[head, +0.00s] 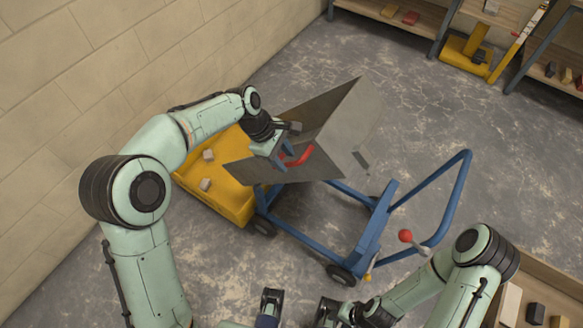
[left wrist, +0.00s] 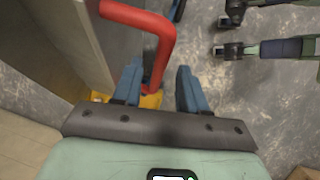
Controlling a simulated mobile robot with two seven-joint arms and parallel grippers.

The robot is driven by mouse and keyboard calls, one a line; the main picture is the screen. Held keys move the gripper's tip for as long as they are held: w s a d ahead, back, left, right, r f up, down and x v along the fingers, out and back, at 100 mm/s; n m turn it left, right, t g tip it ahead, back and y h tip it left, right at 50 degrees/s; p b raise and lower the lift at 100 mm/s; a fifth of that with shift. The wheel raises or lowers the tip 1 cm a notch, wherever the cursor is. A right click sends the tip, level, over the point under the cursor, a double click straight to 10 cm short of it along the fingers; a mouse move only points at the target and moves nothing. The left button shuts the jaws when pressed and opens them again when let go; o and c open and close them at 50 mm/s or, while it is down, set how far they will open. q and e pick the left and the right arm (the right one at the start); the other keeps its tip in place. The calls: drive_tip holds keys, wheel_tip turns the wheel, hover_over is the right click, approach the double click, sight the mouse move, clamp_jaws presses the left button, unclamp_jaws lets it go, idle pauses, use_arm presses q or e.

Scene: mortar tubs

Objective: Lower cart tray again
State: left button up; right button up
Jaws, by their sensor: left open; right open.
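The cart has a blue frame (head: 335,240) with dark wheels. Its grey sheet-metal tray (head: 345,125) is tilted up steeply, not lying flat on the frame. A red handle (head: 303,158) is fixed to the tray; it shows large in the left wrist view (left wrist: 160,35). My left gripper (head: 287,152) is at this handle, open, with the handle's lower end near its left finger in the wrist view (left wrist: 158,88). I cannot tell whether they touch. A red-knobbed lever (head: 406,236) stands on the cart frame. My right gripper (head: 330,312) is low at the bottom edge, partly cut off, apart from the cart.
Shelves (head: 410,15) line the back. A wooden box (head: 545,270) with blocks is at lower right.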

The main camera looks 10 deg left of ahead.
sight(287, 163)
use_arm(q)
drive_tip(key=x, duration=0.5)
drive_tip(key=shift+d+f, duration=0.1)
drive_tip(key=shift+f, duration=0.1)
clamp_jaws()
